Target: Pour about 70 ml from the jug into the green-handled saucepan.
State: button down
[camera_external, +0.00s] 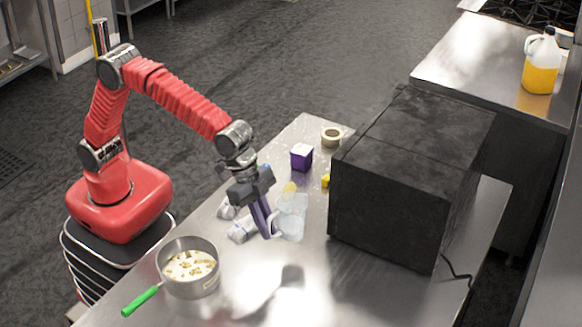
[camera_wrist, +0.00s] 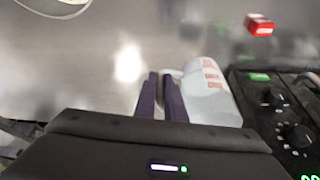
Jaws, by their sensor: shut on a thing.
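The clear jug (camera_external: 291,217) is in my gripper (camera_external: 267,226), over the middle of the steel counter. My gripper's purple fingers are shut on the jug's handle side. In the wrist view the jug (camera_wrist: 211,97), with red markings, is just right of the fingers (camera_wrist: 162,95). Its liquid level and exact tilt are hard to tell. The saucepan (camera_external: 211,282) stands on the counter at lower left. Its green handle (camera_external: 140,300) points toward the lower left, and it holds pale contents with brown bits. The jug is apart from the saucepan, up and right of it.
A large black oven (camera_external: 385,195) stands close right of the jug; its knobs (camera_wrist: 296,135) show in the wrist view. White items (camera_external: 241,231) lie left of the jug. A purple box (camera_external: 301,157) and tape roll (camera_external: 332,136) are behind. A small red object (camera_wrist: 260,25) is ahead.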

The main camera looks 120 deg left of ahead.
jog(key=s+d+f+m+g+h, duration=0.1)
jog(key=s+f+m, duration=0.1)
jog(key=s+m, duration=0.2)
jog(key=s+f+m+g+h, duration=0.1)
jog(key=s+f+m, duration=0.1)
jog(key=s+m, duration=0.2)
jog(key=s+d+f+m+g+h, duration=0.1)
jog(key=s+f+m, duration=0.1)
jog(key=s+m, duration=0.3)
jog(key=shift+d+m+g+h, duration=0.35)
jog(key=shift+m+g+h, duration=0.05)
jog(key=shift+m, duration=0.7)
jog(key=shift+s+r+m+g, duration=0.1)
jog(key=shift+m+g, duration=0.3)
jog(key=shift+m, duration=0.4)
